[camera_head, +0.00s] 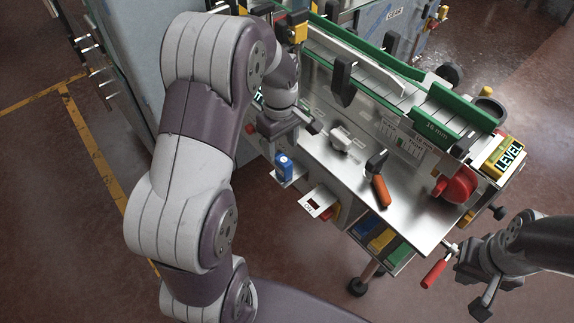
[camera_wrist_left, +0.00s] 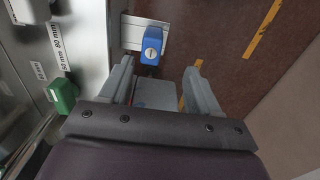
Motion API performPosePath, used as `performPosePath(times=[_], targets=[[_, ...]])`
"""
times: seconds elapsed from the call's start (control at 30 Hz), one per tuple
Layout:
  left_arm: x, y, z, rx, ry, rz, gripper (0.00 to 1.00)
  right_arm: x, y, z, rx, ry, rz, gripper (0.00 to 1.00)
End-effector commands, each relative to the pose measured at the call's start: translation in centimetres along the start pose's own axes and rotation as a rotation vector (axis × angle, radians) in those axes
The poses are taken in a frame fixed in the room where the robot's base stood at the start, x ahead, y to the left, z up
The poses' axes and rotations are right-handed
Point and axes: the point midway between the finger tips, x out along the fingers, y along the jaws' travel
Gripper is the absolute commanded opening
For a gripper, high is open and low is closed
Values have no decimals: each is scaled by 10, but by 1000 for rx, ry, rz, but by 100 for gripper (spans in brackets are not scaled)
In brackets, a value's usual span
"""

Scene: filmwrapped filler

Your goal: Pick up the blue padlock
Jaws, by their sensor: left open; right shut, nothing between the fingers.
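The blue padlock (camera_head: 284,168) sits on a small pale bracket (camera_head: 297,178) at the machine's front left edge. In the left wrist view the padlock (camera_wrist_left: 151,46) shows its keyhole face and lies just beyond the fingertips. My left gripper (camera_head: 290,135) is open above and beside the padlock, and the padlock is not between its fingers. In the left wrist view its two fingers (camera_wrist_left: 161,72) stand apart with nothing held. My right gripper (camera_head: 468,278) is shut and empty at the lower right, far from the padlock.
The metal machine top (camera_head: 345,185) holds an orange-handled tool (camera_head: 381,190), a red knob (camera_head: 457,184) and green guide rails (camera_head: 440,117). A red crank handle (camera_head: 434,273) is close to my right gripper. A white slotted plate (camera_head: 318,202) juts out right of the padlock. Open floor lies in front.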

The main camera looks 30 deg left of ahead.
Motion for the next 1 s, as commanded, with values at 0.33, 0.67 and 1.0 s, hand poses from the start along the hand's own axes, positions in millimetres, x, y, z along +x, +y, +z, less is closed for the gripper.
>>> performPosePath(times=[0.33,0.67,1.0], targets=[[57,2,-2,3,-1,-1,62,-6,0,-1,0,0,0,0],[101,7,-6,4,1,1,62,-12,0,-2,0,0,0,0],[101,7,-6,4,1,1,1,-12,0,-2,0,0,0,0]])
